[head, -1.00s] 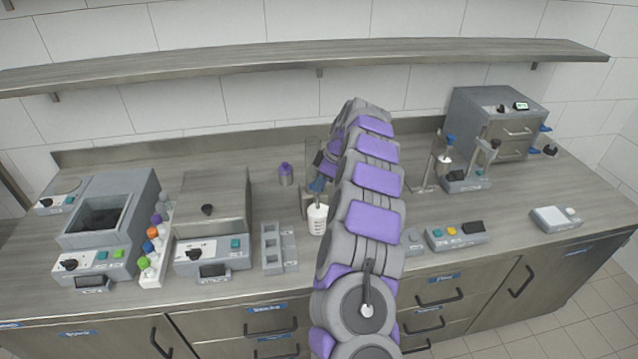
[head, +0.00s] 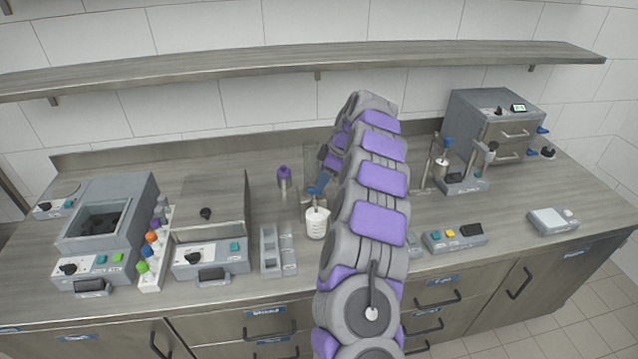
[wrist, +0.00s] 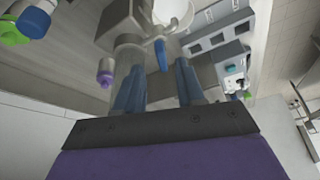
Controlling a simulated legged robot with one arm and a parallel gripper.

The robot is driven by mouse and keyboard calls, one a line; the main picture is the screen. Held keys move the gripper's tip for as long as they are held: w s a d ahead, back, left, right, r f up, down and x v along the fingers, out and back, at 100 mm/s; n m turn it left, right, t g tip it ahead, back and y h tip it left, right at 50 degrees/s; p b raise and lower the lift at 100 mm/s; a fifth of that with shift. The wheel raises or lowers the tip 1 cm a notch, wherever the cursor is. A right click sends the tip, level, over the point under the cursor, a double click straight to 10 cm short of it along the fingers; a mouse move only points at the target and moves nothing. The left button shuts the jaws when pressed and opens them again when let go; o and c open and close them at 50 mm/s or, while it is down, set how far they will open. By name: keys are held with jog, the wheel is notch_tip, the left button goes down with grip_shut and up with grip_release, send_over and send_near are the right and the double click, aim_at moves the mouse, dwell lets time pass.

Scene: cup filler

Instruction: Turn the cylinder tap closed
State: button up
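A clear upright cylinder (head: 311,160) stands near the middle of the bench, partly hidden by my arm. A blue part (head: 318,186) shows at its base above a white beaker (head: 315,222); I cannot tell there whether it is the tap or a finger. In the wrist view, the blue tap lever (wrist: 161,55) sticks out from a grey fitting, with the beaker rim (wrist: 174,12) beyond it. My gripper (wrist: 159,68) is open, its two blue fingers apart with the lever's end showing between their tips. Contact is not clear. In the head view my gripper is largely hidden.
A purple-capped bottle (head: 283,178) stands left of the cylinder, and a grey slotted rack (head: 277,250) is in front. A button box (head: 453,238) lies to the right. A metal shelf (head: 300,72) runs above the bench.

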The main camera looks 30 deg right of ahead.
jog(key=p+v, duration=0.2)
jog(key=v, duration=1.1)
jog(key=shift+d+r, duration=0.15)
jog(key=shift+r, duration=0.05)
